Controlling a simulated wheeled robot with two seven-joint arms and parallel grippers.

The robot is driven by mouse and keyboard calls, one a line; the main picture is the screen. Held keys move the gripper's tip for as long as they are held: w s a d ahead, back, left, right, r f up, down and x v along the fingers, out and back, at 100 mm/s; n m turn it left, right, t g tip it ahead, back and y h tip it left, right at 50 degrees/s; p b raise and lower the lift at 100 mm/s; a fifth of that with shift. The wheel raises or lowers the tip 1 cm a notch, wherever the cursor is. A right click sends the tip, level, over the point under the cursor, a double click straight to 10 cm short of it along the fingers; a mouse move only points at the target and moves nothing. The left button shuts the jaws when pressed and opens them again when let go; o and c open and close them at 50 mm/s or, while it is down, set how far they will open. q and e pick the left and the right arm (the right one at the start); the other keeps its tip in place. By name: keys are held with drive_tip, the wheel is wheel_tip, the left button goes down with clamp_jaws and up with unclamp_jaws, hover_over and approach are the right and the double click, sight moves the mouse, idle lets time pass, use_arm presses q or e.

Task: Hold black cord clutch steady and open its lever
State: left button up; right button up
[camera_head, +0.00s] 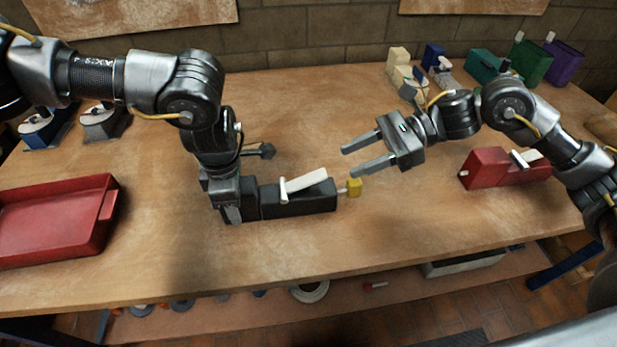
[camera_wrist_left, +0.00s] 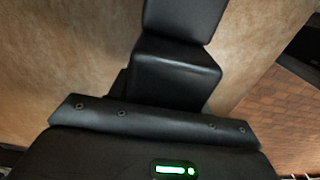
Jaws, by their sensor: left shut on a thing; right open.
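The black cord clutch (camera_head: 318,200) lies on the workbench near the middle in the head view. Its white lever (camera_head: 304,184) lies along its top, slightly raised toward the right end. A yellow piece (camera_head: 354,187) sticks out at its right end. My left gripper (camera_head: 232,206) points down and is shut on the clutch's left end. The clutch body also shows in the left wrist view (camera_wrist_left: 176,72), where the fingertips are hidden. My right gripper (camera_head: 364,154) is open and empty, its fingers pointing left, above and behind the clutch's right end, apart from it.
A red tray (camera_head: 112,200) stands at the left. A red clutch (camera_head: 487,168) with a white lever lies under my right arm. Several blue, cream, green and purple clutches stand at the back right, and others at the back left. The bench front is clear.

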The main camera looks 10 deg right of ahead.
drive_tip(key=shift+d+f, duration=0.2)
drive_tip(key=shift+d, duration=0.45)
approach(282, 190)
drive_tip(key=x, duration=0.4)
drive_tip(key=shift+a+f, duration=0.1)
drive_tip(key=shift+f, duration=0.1)
drive_tip(key=shift+c, duration=0.5)
clamp_jaws()
